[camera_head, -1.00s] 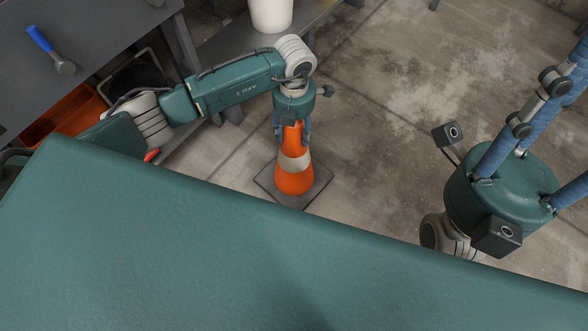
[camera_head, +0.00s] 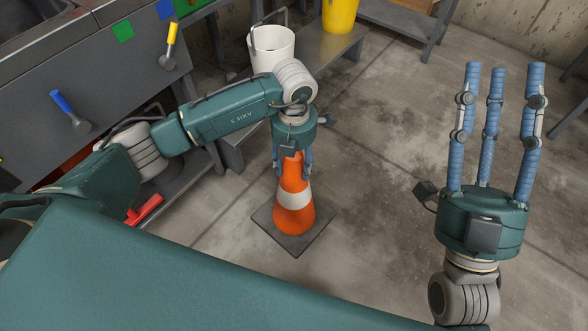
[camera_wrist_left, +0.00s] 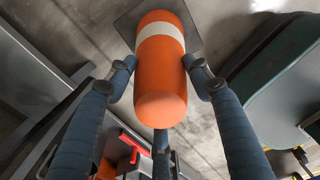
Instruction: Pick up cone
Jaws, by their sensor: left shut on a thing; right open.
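The orange cone (camera_head: 293,214) with a white band and a dark square base stands upright, its base at or close to the concrete floor; I cannot tell if it touches. My left gripper (camera_head: 291,160) reaches down from above and is shut on the cone's top. In the left wrist view the cone (camera_wrist_left: 161,85) sits between the blue fingers of my left gripper (camera_wrist_left: 160,95), its rounded tip toward the camera. My right gripper (camera_head: 494,120) is open and empty at the right, its blue fingers pointing up in the picture.
A low grey bench (camera_head: 318,55) behind the cone carries a white bucket (camera_head: 271,50) and a yellow bucket (camera_head: 340,15). The floor right of the cone is clear.

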